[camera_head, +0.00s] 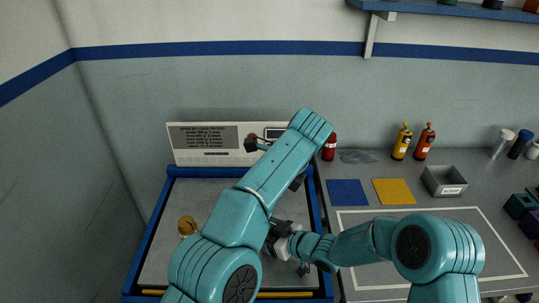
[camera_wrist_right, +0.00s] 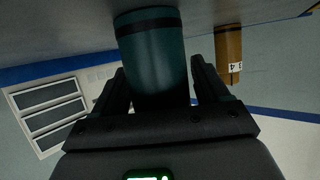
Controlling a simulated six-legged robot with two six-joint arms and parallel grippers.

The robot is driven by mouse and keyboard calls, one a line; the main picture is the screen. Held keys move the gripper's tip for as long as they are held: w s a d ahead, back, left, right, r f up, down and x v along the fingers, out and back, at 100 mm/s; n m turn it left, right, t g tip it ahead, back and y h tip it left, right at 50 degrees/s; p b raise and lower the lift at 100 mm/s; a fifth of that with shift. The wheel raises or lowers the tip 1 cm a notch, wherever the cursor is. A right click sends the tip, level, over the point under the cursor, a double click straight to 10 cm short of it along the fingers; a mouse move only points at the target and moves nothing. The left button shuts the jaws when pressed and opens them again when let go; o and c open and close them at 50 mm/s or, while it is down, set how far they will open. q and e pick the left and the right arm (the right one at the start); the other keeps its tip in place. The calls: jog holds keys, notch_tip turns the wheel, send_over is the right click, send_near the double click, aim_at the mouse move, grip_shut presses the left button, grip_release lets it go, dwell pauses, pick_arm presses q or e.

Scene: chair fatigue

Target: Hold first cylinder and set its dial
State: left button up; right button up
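In the right wrist view a teal cylinder (camera_wrist_right: 153,60) with a dark band stands on a grey surface. In the head view my right gripper (camera_head: 270,238) is over the tray, partly hidden behind my left arm, which also hides the teal cylinder. An orange-brown cylinder with a number label (camera_wrist_right: 228,52) stands apart from the gripper; a brown one shows on the tray's left (camera_head: 187,226). My left arm crosses the tray; its fingertips cannot be made out. No dial is clear.
The blue-edged tray (camera_head: 160,215) has a sign board (camera_head: 205,140) behind it. On the right counter are a blue mat (camera_head: 347,193), a yellow mat (camera_head: 394,191), a grey bin (camera_head: 444,180) and small bottles (camera_head: 402,142). My arms crowd the tray's right half.

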jog(key=shift+o, duration=0.7)
